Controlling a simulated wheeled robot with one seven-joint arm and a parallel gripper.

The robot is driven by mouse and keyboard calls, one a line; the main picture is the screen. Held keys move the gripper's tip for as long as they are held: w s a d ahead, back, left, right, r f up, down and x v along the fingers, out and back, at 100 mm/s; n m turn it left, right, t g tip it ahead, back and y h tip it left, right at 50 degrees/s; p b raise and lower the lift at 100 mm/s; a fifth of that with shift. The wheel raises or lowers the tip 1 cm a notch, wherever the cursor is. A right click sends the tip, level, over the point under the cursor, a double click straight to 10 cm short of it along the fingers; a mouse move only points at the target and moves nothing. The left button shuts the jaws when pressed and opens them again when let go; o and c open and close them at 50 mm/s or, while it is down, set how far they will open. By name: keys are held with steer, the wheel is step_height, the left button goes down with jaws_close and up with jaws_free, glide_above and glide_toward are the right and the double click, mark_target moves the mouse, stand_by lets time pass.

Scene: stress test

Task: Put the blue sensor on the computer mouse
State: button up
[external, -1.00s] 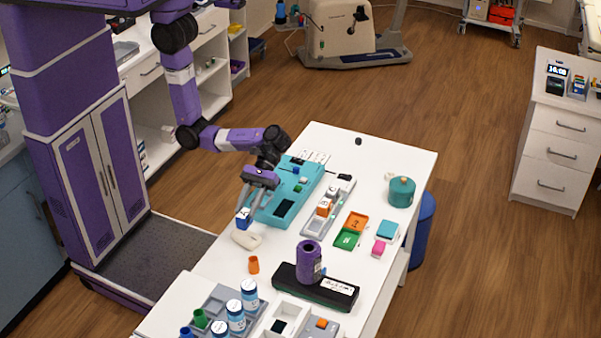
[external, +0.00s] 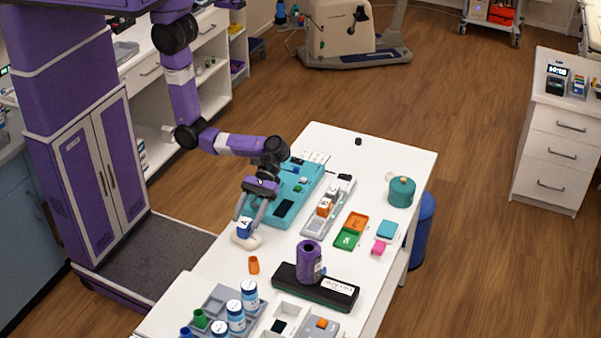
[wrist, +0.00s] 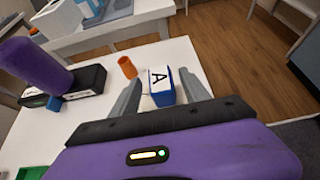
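The blue sensor (external: 244,227) is a small blue block with a white face marked "A". It sits on top of the pale beige computer mouse (external: 246,241) near the table's left edge. In the wrist view the sensor (wrist: 161,87) stands between my fingers, with a narrow gap on each side. My gripper (external: 251,217) is open around the sensor, and its fingers (wrist: 160,78) point down past it. The mouse is mostly hidden under the sensor in the wrist view.
An orange cup (external: 253,265) stands just in front of the mouse. A teal case (external: 270,211) lies behind it. A purple cylinder (external: 309,260) stands on a black box (external: 335,293) to the right. Several bottles stand in a grey tray at the front.

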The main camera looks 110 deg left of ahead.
steer(key=shift+r, duration=0.1)
steer(key=shift+a+r, duration=0.2)
steer(key=shift+a, duration=0.05)
steer(key=v, duration=1.1)
steer(key=shift+a+b, duration=0.2)
steer(key=shift+b, duration=0.15)
steer(key=shift+r, duration=0.1)
